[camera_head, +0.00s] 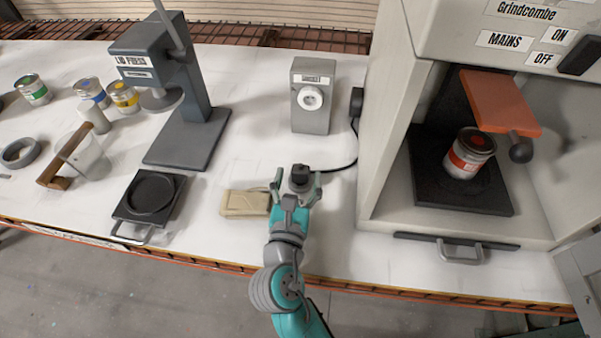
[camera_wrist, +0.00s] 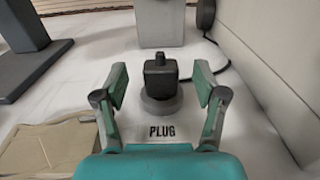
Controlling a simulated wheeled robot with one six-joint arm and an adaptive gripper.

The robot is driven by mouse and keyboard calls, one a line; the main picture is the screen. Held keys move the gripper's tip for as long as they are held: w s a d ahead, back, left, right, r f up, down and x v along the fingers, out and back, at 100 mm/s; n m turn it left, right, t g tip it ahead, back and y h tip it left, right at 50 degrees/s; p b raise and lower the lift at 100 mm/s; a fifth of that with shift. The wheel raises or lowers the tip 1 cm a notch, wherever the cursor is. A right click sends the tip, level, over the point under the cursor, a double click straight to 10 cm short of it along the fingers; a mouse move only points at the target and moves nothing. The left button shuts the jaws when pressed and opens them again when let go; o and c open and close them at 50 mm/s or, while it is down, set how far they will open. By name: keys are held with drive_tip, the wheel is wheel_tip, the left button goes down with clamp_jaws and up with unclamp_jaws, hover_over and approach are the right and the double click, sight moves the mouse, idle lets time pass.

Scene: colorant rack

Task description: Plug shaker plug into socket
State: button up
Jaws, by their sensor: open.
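The dark shaker plug (camera_head: 300,175) stands upright on the white bench, its black cord running right and back towards the shaker cabinet. In the wrist view the plug (camera_wrist: 160,78) sits on a round grey base above the printed word PLUG. My gripper (camera_head: 296,187) is open, its fingers on either side of the plug; in the wrist view a gap shows between each finger and the plug (camera_wrist: 161,95). The socket (camera_head: 312,97) is a round white outlet on the front of a grey upright box behind the plug. Only the lower part of that box (camera_wrist: 160,25) shows in the wrist view.
A beige flat block (camera_head: 245,203) lies just left of my gripper. The lid press (camera_head: 185,140) stands further left, and the shaker cabinet (camera_head: 385,150) with a red-labelled can (camera_head: 468,154) stands right. The bench between plug and socket box is clear.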

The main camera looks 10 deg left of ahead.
sight(299, 174)
drive_tip(key=w, duration=0.3)
drive_tip(key=shift+w+d, duration=0.1)
drive_tip(key=c, duration=1.2)
wheel_tip(299, 174, up, 10)
drive_tip(key=shift+f, duration=0.15)
drive_tip(key=shift+c, duration=0.2)
